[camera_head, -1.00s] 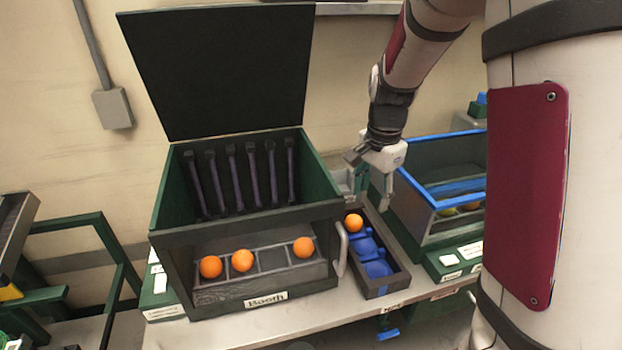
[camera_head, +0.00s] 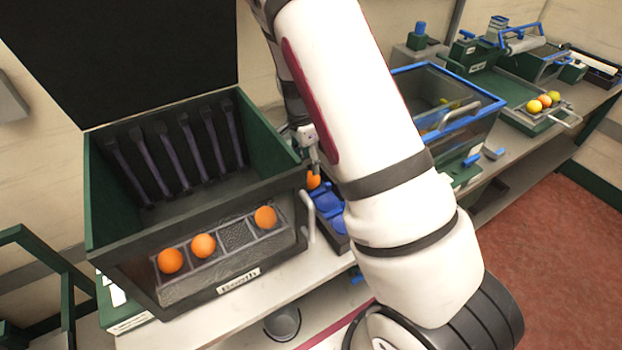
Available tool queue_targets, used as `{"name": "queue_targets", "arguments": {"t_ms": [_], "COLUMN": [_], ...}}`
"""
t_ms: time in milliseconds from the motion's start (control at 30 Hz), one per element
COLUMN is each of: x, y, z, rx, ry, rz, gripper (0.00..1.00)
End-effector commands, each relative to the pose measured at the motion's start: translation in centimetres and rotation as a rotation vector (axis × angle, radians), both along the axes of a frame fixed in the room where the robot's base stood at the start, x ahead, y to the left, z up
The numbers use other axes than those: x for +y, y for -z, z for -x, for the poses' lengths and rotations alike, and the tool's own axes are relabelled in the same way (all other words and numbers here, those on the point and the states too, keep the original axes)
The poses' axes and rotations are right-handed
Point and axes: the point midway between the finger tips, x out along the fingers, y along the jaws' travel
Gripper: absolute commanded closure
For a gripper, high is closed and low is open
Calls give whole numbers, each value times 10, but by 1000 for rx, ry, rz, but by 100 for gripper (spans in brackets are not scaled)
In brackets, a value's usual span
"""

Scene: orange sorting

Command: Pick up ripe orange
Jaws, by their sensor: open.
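Three ripe-looking oranges lie in the front rack of the dark green booth box: a left orange (camera_head: 170,260), a middle orange (camera_head: 203,245) and a right orange (camera_head: 265,217). Another orange (camera_head: 313,181) sits at the far end of the narrow tray with blue cups (camera_head: 329,211), right of the booth (camera_head: 243,302). My gripper (camera_head: 314,168) is open and points down right at this orange. The gripper overlaps it in the view, and my arm hides part of both. I cannot tell whether the fingers touch the orange.
The booth's lid (camera_head: 120,50) stands open. A blue-rimmed bin (camera_head: 490,102) stands behind my arm. Further right, a green tray (camera_head: 515,115) holds several yellow and orange fruits. A handle (camera_head: 308,215) sticks out between the booth and the narrow tray. Red floor is free at right.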

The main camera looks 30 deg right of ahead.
Motion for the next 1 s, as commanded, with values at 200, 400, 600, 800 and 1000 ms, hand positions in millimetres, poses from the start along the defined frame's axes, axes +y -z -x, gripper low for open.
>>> {"name": "queue_targets", "arguments": {"t_ms": [200, 400, 600, 800, 1000], "x": [-2, -6, -9, -9, -9], "y": [13, 41, 67, 73, 73], "z": [0, 1, 0, 0, -1], "rx": [1, 4, 1, -1, -2], "ry": [-1, -1, 0, -1, -2], "rz": [0, 0, 0, 0, 0], "gripper": [50, 50, 50, 50, 65]}}
